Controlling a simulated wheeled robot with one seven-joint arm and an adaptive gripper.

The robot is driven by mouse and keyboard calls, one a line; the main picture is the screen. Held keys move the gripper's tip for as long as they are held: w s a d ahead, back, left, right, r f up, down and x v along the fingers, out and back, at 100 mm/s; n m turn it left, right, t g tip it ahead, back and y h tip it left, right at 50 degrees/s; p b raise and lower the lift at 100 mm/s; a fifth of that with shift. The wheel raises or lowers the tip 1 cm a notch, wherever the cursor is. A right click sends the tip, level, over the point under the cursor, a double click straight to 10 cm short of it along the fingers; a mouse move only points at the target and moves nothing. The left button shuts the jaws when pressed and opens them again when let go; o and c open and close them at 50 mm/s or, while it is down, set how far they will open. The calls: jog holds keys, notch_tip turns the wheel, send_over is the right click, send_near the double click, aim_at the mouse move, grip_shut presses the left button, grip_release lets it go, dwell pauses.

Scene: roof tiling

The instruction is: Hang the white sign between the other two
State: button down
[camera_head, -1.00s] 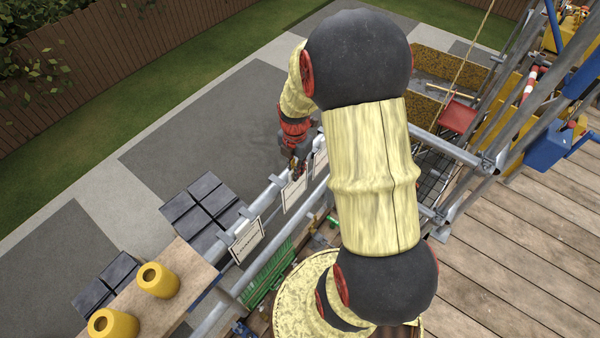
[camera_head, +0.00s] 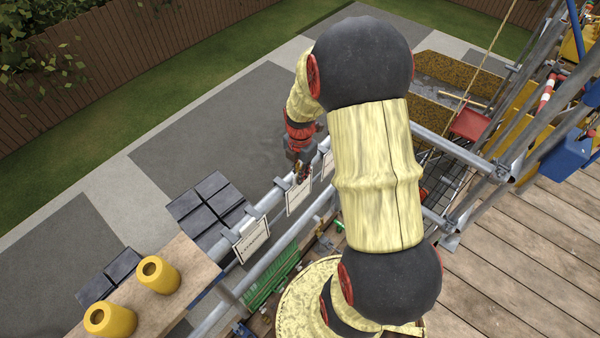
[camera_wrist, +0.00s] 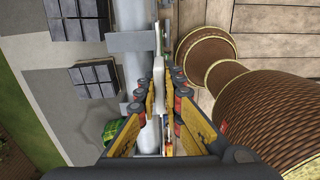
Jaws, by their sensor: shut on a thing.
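My gripper (camera_head: 302,172) is at the scaffold rail, at the upper edge of the middle white sign (camera_head: 299,196). In the wrist view my gripper's fingers (camera_wrist: 162,100) are closed on a thin white edge (camera_wrist: 158,72), the sign seen edge-on, alongside the grey rail. A second white sign (camera_head: 251,240) with dark lettering hangs on the rail to the lower left. A third white sign (camera_head: 328,164) shows in part to the right, the rest hidden behind my arm. Whether the middle sign's hook sits on the rail cannot be told.
The grey rail (camera_head: 268,203) runs diagonally past the signs. Two yellow pots (camera_head: 157,275) stand on a wooden board at lower left. Dark tile stacks (camera_head: 212,205) lie beyond the rail. A green crate (camera_head: 270,282) is below it. Wooden decking lies at right.

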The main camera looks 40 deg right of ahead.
jog(key=shift+f, duration=0.1)
jog(key=c, duration=1.8)
grip_release()
jog(key=shift+c, duration=0.2)
notch_tip(320, 180, up, 12)
